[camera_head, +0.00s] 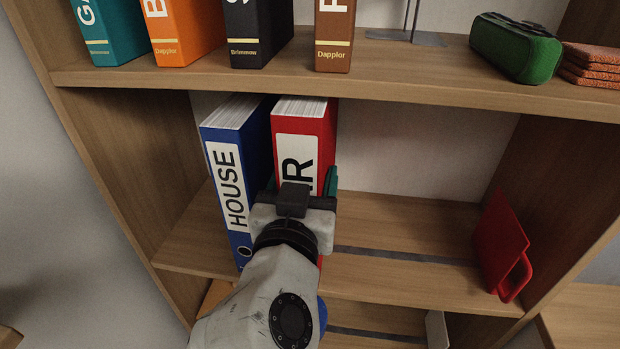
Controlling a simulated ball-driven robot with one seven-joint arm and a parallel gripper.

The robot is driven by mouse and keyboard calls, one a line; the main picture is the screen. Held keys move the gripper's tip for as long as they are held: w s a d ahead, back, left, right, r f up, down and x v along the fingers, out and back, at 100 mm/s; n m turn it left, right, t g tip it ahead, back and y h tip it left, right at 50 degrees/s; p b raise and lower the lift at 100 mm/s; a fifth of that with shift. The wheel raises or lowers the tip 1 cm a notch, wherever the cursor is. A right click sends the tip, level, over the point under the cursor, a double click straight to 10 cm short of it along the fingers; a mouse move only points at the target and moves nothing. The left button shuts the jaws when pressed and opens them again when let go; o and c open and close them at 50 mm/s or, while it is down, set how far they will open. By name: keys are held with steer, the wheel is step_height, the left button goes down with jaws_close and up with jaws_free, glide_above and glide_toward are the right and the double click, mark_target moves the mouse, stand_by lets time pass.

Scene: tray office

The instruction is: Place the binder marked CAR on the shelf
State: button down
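A red binder (305,126) stands upright on the middle shelf (400,281), its white label partly hidden by my gripper; the last letter, R, shows clearly. The other finger and any contact with the binder are hidden behind the gripper body. The binder's lower part is hidden too, so I cannot tell whether it rests on the shelf.
The upper shelf (420,82) holds several binders, a metal stand, a green case (515,48) and brown stacked items (592,64). A red holder (500,248) stands at the middle shelf's right end. The shelf is clear between it and the red binder.

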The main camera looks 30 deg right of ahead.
steer(key=shift+w+d+f+b, duration=0.55)
steer(key=shift+w+f, duration=0.2)
steer(key=shift+f, duration=0.1)
steer(key=shift+w+d+f+b, duration=0.4)
steer(key=shift+w+d+f, duration=0.15)
steer(key=shift+w+f, duration=0.25)
steer(key=shift+f, duration=0.1)
steer(key=shift+c, duration=1)
jaws_free()
steer(key=shift+f, duration=0.1)
steer(key=b+v, duration=0.1)
steer(key=v, duration=1.1)
